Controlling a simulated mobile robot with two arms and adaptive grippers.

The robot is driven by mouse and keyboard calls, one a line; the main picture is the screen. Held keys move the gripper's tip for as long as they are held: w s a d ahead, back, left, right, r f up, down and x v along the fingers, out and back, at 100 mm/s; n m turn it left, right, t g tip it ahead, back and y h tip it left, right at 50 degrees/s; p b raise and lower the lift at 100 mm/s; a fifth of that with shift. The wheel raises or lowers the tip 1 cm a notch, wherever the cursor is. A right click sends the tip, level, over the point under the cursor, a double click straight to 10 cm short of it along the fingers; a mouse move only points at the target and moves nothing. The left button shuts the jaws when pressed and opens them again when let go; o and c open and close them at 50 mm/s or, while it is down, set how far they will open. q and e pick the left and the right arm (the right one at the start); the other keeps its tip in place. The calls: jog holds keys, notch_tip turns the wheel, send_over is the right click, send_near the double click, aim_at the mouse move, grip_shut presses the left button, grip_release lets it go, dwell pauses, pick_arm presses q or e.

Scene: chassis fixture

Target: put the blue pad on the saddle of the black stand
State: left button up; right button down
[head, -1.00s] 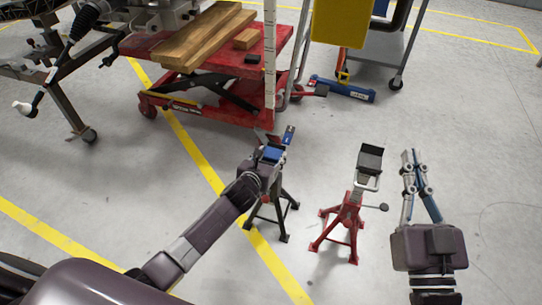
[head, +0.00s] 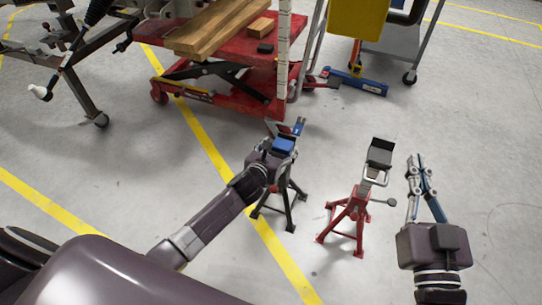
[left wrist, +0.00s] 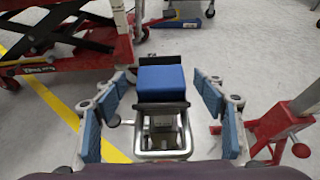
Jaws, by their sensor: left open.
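The blue pad (head: 284,145) lies on the saddle of the black stand (head: 290,212). In the left wrist view the pad (left wrist: 161,82) sits between the raised front and back lips of the dark saddle (left wrist: 161,105). My left gripper (head: 286,127) is open over the stand's top. In the left wrist view its two blue-lined fingers (left wrist: 160,84) stand on either side of the pad, with a gap on both sides. The arm hides part of the stand in the head view. My right gripper (head: 416,158) is at the right, its fingertips together and empty.
A red stand (head: 349,213) with an empty dark saddle (head: 380,152) stands between the black stand and my right gripper. A red lift table (head: 225,80) with wooden boards and a blue jack (head: 358,86) are behind. Floor in front is clear.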

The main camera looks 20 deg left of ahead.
pick_arm(q)
jog(key=p+v, duration=0.2)
jog(key=v, duration=0.3)
jog(key=shift+r, duration=0.1)
jog(key=s+d+r+n+g, duration=0.1)
jog(key=s+r+n+g, duration=0.1)
jog(key=s+n, duration=0.9)
jog(key=s+d+r+n+g+h+p, duration=0.1)
jog(key=s+r+n, duration=0.4)
jog(key=s+n, duration=0.7)
jog(key=n+g, duration=0.1)
jog(key=n, duration=1)
jog(key=shift+s+d+r+g+p, duration=0.2)
jog(key=shift+d+r+g+p, duration=0.1)
jog(key=shift+d+g, duration=0.1)
pick_arm(e)
jog(key=s+d+f+g+h, duration=0.1)
jog(key=s+f+g, duration=0.3)
jog(key=f, duration=0.5)
jog(key=s+d+f+g+h, duration=0.2)
jog(key=s+f+g, duration=0.3)
jog(key=f, duration=0.4)
jog(key=shift+d+m+g, duration=0.3)
jog(key=shift+d+g, duration=0.3)
jog(key=shift+d, duration=0.3)
